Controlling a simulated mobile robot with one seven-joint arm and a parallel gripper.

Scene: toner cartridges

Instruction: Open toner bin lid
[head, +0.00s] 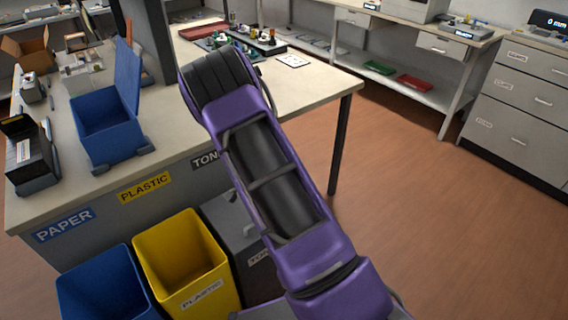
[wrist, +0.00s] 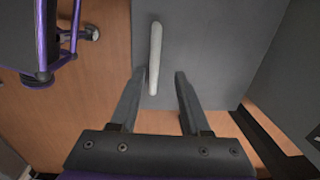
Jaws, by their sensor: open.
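The toner bin (head: 233,222) is the grey bin right of the yellow one in the head view. My purple arm covers much of it, and its label is partly hidden. In the wrist view a flat grey lid (wrist: 205,50) fills the upper middle, with a pale bar handle (wrist: 155,45) on it. The lid looks shut. My gripper (wrist: 160,73) is open, its two dark fingers on either side of the handle's near end. I see gaps on both sides and cannot tell the height above the lid. The gripper is hidden in the head view.
A yellow plastic bin (head: 186,262) and a blue paper bin (head: 103,288) stand open to the left. The workbench (head: 318,92) is behind them, with a blue lidded box (head: 107,125) and a black holder (head: 30,155). The floor at right is clear.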

